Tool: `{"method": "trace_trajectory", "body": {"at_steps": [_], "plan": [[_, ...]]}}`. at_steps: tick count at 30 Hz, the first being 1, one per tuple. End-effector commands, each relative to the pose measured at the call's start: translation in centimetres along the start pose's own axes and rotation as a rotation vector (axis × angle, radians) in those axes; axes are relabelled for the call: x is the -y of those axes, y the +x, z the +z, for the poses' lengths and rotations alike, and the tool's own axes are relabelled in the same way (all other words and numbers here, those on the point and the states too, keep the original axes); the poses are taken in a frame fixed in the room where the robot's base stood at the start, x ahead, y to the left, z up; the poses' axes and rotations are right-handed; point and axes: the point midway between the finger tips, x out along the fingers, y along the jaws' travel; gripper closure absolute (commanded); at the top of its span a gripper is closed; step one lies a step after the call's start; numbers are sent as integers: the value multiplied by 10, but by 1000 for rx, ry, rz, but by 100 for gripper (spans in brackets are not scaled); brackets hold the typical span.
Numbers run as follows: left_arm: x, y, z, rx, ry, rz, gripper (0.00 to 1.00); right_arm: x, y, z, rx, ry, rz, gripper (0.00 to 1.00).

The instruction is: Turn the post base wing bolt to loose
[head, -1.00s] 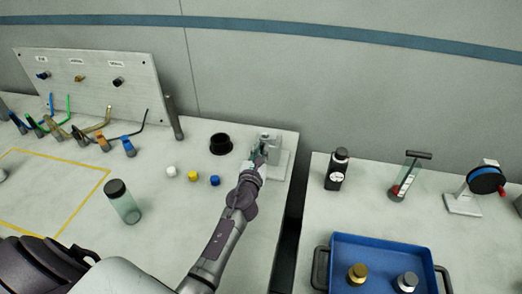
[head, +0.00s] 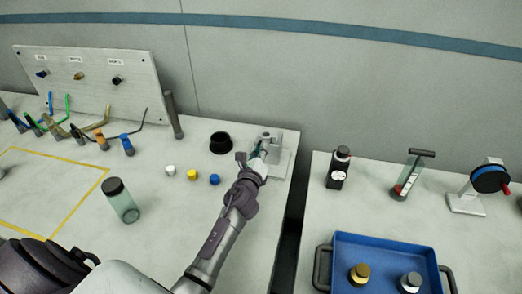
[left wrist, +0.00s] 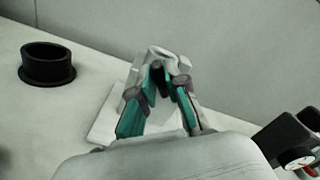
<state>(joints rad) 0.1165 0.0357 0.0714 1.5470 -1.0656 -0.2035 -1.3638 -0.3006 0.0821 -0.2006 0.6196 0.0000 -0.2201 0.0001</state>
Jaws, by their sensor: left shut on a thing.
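The post base (head: 284,160) is a pale grey block on a flat plate near the back right corner of the left table. It also shows in the left wrist view (left wrist: 104,126), partly behind my fingers. My left gripper (head: 262,150) is at the front of the block. In the left wrist view my left gripper (left wrist: 168,72) has its teal-lined fingers drawn together at the tips, against the upper part of the block. It is shut on the wing bolt, which is mostly hidden by the fingertips. I cannot read the bolt's angle. My right gripper is out of view.
A black ring (head: 221,142) stands left of the post base. White, yellow and blue caps (head: 192,174) lie in front of it. A gap separates the tables. A black bottle (head: 338,167) and blue tray (head: 385,240) are on the right table.

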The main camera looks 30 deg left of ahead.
Motion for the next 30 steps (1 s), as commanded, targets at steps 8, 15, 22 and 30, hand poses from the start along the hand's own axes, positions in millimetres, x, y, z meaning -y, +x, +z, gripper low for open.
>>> {"method": "trace_trajectory", "body": {"at_steps": [8, 15, 22, 30], "plan": [[-2, 0, -1, 1, -264, 1, 100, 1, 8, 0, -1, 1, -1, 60], [-3, 0, -1, 1, -493, 2, 100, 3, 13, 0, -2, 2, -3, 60], [-3, 0, -1, 1, -690, 2, 100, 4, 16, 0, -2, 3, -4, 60], [-4, 0, -2, 2, -860, 2, 100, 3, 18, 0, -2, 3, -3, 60]]}}
